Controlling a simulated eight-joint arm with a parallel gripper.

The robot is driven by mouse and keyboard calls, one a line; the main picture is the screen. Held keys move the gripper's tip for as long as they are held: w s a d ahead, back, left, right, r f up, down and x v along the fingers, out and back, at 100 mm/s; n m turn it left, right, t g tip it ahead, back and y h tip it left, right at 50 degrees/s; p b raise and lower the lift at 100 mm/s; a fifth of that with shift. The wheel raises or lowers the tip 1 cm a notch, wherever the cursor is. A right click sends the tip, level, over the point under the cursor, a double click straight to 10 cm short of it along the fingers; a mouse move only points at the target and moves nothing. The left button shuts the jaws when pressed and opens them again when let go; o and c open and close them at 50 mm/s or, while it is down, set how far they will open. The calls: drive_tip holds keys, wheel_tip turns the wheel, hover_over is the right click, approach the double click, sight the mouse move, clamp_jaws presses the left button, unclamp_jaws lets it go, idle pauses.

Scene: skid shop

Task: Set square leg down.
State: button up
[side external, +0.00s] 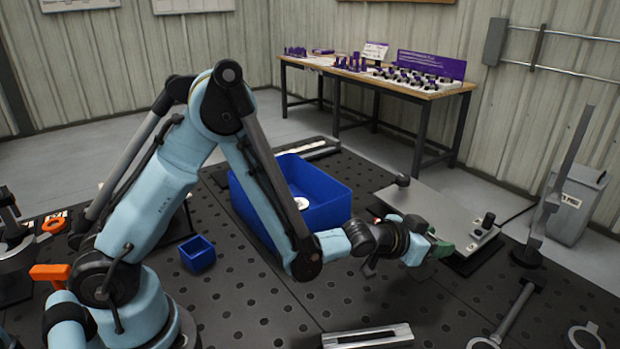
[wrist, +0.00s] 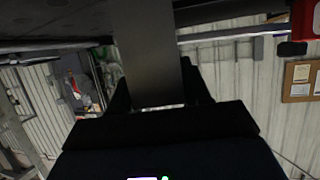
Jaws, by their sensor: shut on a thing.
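My gripper (side external: 436,246) is at the end of the arm, low over the right part of the black bench, beside a flat grey metal plate (side external: 430,212). In the wrist view my gripper (wrist: 157,88) has its dark fingers shut on a straight grey bar, which I take for the square leg (wrist: 148,45). The bar runs from between the fingers to the top edge of that view. Its far end is out of view. In the side view I cannot make out the held bar clearly, nor whether it touches anything. A green part shows at the gripper's tip.
A tall grey post (side external: 566,172) stands right of the plate. Black clamps (side external: 488,222) sit at the plate's edge. A blue bin (side external: 325,205) and small blue box (side external: 198,256) stand left. A pale slotted bar (side external: 367,337) lies in front. Perforated bench (side external: 420,300) is bare between.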

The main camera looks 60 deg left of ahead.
drive_tip(key=shift+f, duration=0.15)
drive_tip(key=o, duration=1.1)
drive_tip(key=shift+o, duration=0.2)
drive_tip(key=shift+s, duration=0.1)
drive_tip(key=s+a+r+n+g+y, duration=0.1)
drive_tip(key=s+a+r+g, duration=0.2)
drive_tip(key=s+a, duration=0.3)
drive_tip(key=s+a+r+n+g+y, duration=0.1)
drive_tip(key=s+a+r+g, duration=0.2)
drive_tip(key=s, duration=1.3)
drive_tip(key=a+r, duration=0.3)
drive_tip(key=shift+s+a, duration=0.15)
drive_tip(key=shift+s, duration=0.1)
